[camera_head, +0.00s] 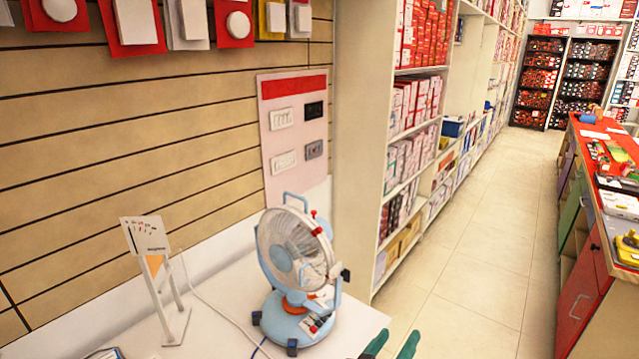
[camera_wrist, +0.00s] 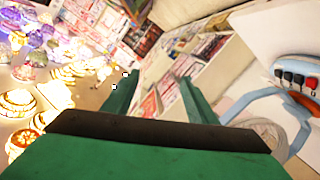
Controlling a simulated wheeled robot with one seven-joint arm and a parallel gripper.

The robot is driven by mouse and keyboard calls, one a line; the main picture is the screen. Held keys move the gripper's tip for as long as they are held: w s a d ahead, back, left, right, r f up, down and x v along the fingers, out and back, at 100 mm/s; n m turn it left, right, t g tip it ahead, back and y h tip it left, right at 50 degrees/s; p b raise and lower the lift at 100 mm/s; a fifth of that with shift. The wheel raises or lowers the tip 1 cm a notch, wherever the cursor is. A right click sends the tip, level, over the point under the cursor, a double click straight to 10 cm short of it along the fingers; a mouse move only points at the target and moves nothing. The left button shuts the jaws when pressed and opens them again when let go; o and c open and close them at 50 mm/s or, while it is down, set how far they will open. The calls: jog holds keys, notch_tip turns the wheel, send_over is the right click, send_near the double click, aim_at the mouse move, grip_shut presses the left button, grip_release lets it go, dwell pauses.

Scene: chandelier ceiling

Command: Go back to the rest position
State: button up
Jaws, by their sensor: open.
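My gripper (camera_head: 393,344) shows only as green fingertips at the bottom edge of the head view, to the right of the white counter. In the wrist view my gripper (camera_wrist: 160,98) has its two green fingers apart, with nothing between them. The rest of my arm is out of the head view. A blue and white desk fan (camera_head: 296,262) stands upright on the white counter (camera_head: 215,320), left of my gripper and apart from it. Part of the fan (camera_wrist: 290,95) also shows at the right of the wrist view.
A white sign stand (camera_head: 150,262) stands left of the fan. Shelves of boxes (camera_head: 410,110) line the aisle behind. The tiled floor (camera_head: 490,240) is clear between them and a red-topped counter (camera_head: 600,200) at right. Glowing lamps (camera_wrist: 40,75) show at the left of the wrist view.

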jog(key=s+a+f+n+t+y, duration=0.1)
jog(key=s+a+f+n+y, duration=0.25)
jog(key=s+f, duration=0.45)
jog(key=s+a+f+n+t+y, duration=0.2)
jog(key=s+a+f+n+y, duration=0.25)
jog(key=s, duration=0.55)
jog(key=s+a+m+y, duration=0.1)
jog(key=s+a+m, duration=0.2)
jog(key=s, duration=0.7)
jog(key=s+a+f+m+y, duration=0.1)
jog(key=s+a+m, duration=0.2)
jog(key=s+a, duration=0.3)
jog(key=s, duration=0.4)
jog(key=shift+s+f+m+g, duration=0.2)
jog(key=shift+m+g, duration=0.1)
jog(key=shift+g, duration=0.1)
